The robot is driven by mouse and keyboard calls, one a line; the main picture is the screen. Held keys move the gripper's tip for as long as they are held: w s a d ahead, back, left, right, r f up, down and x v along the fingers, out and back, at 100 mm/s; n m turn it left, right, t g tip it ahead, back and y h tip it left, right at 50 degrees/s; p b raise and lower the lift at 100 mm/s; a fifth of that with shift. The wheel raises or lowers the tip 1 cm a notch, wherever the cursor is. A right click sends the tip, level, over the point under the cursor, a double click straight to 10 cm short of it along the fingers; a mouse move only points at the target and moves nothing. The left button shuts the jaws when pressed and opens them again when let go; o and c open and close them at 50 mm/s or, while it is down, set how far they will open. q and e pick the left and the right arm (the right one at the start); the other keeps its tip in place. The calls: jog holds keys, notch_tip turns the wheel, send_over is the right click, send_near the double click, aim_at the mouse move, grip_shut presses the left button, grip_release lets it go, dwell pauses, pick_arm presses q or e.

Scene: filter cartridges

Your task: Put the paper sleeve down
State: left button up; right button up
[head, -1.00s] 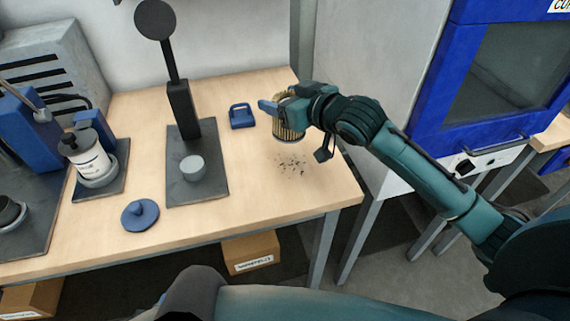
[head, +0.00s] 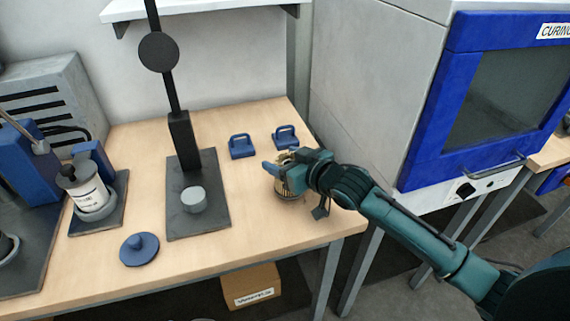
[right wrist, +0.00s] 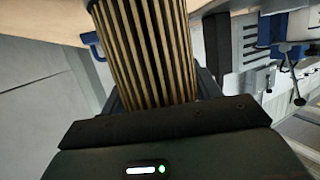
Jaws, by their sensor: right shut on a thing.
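The paper sleeve (head: 290,190), a tan pleated cylinder with dark grooves, is upright at the right end of the table. My right gripper (head: 283,168) is shut on its upper part. The sleeve's lower end is at or just above the tabletop; I cannot tell if it touches. In the right wrist view the sleeve (right wrist: 145,50) fills the space between the fingers. My left gripper is not in view.
Two blue handled pieces (head: 241,146) (head: 285,136) stand behind the sleeve. A dark stand (head: 180,140) with a grey disc rises to the left. A blue round lid (head: 139,249) lies in front. The table (head: 250,225) is clear between.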

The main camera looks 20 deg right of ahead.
jog(key=shift+f, duration=0.5)
jog(key=shift+s+f, duration=0.1)
jog(key=shift+f, duration=0.65)
jog(key=o, duration=0.7)
jog(key=shift+f, duration=0.15)
jog(key=o, duration=0.3)
jog(key=shift+r, duration=0.2)
jog(key=shift+r, duration=0.3)
jog(key=v, duration=0.8)
jog(key=r+v, duration=0.1)
jog(key=v, duration=0.3)
